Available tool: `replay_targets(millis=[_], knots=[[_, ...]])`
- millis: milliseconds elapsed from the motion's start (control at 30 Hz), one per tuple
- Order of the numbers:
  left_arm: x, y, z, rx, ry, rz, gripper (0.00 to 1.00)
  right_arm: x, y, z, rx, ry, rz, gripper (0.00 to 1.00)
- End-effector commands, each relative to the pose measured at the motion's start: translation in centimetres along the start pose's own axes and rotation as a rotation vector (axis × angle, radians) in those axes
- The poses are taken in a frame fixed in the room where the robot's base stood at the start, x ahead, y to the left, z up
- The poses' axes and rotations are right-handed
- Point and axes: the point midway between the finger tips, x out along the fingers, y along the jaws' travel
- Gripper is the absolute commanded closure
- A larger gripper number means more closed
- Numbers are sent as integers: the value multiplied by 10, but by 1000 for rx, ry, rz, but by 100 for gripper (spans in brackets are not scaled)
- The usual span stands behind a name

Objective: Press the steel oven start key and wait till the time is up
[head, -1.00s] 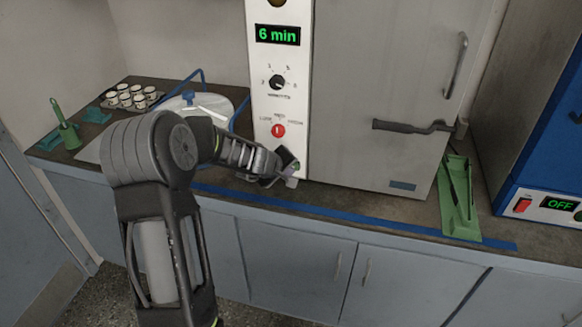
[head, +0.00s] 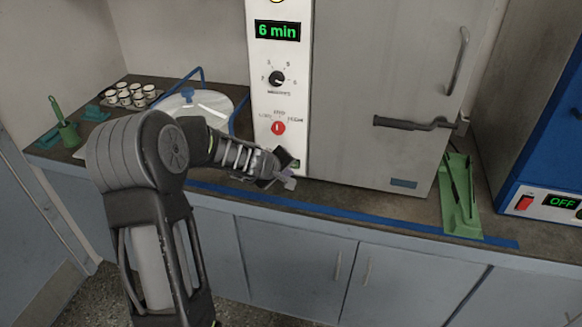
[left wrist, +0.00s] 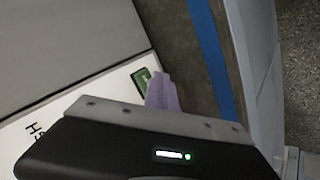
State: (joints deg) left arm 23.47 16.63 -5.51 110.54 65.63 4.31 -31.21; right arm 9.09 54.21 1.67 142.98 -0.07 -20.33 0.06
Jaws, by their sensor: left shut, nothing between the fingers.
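The steel oven (head: 365,60) stands at the back of the counter with its door closed. Its white control panel (head: 260,100) has a green display (head: 277,31) reading 6 min, a black dial (head: 277,78) and a red knob (head: 278,128). The green start key (head: 296,163) is low on the panel, partly hidden by my gripper; it also shows in the left wrist view (left wrist: 141,80). My left gripper (head: 287,182) is shut and empty, its pale purple fingertips (left wrist: 162,92) close beside the key. Contact cannot be told. My right gripper is out of view.
A green rack (head: 460,205) stands right of the oven, before a blue unit (head: 560,130) reading OFF. Left are a round lidded vessel (head: 205,103), a tray of small cups (head: 128,96) and a green brush holder (head: 66,132). Blue tape (head: 340,213) runs along the counter front.

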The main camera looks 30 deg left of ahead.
Motion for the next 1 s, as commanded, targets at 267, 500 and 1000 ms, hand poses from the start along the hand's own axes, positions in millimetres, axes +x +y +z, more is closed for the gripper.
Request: replay_targets(millis=[267, 500, 1000], knots=[[0, 0, 0, 0, 0, 0, 100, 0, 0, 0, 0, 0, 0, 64], [-7, -7, 6, 0, 1, 0, 100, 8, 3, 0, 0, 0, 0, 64], [-35, -26, 25, 0, 1, 0, 100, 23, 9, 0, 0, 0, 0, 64]])
